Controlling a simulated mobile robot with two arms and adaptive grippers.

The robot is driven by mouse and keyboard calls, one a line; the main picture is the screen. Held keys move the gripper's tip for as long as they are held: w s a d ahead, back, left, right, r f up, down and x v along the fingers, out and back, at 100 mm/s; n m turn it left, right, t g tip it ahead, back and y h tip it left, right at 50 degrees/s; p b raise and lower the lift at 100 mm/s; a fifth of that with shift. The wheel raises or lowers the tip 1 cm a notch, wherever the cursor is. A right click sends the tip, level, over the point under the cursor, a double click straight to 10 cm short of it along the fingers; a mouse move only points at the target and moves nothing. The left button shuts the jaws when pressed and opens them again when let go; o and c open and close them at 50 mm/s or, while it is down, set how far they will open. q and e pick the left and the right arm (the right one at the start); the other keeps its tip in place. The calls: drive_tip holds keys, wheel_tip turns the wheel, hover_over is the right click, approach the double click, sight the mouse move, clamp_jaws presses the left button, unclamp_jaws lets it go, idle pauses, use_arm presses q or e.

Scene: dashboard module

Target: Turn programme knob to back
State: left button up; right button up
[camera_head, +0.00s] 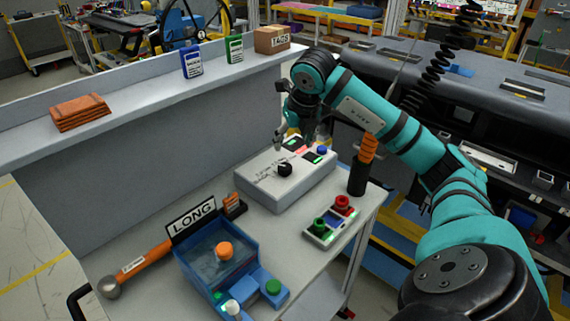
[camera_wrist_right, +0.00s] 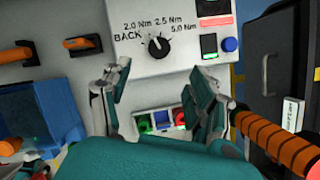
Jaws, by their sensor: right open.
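The programme knob (camera_head: 285,169) is a black dial on top of a white-grey control box (camera_head: 262,187). In the right wrist view the knob (camera_wrist_right: 158,46) sits among the printed marks BACK, 2.0 Nm, 2.5 Nm and 5.0 Nm. Its white pointer line appears to tilt up and left, but the exact setting is too small to tell. My right gripper (camera_head: 299,132) is above the far side of the box. In the wrist view its open, empty fingers (camera_wrist_right: 162,82) stand apart below the knob, not touching it. My left gripper is not in view.
A red and a blue button sit on a small panel (camera_head: 331,222) beside a green one. An orange-handled tool stands in a black holder (camera_head: 357,178). A shelf wall (camera_head: 130,150) runs along the left.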

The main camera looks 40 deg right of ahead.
sight(285, 166)
drive_tip(key=p+x, duration=0.1)
drive_tip(key=x, duration=1.1)
drive_tip(key=shift+p, duration=0.3)
drive_tip(key=c, duration=1.1)
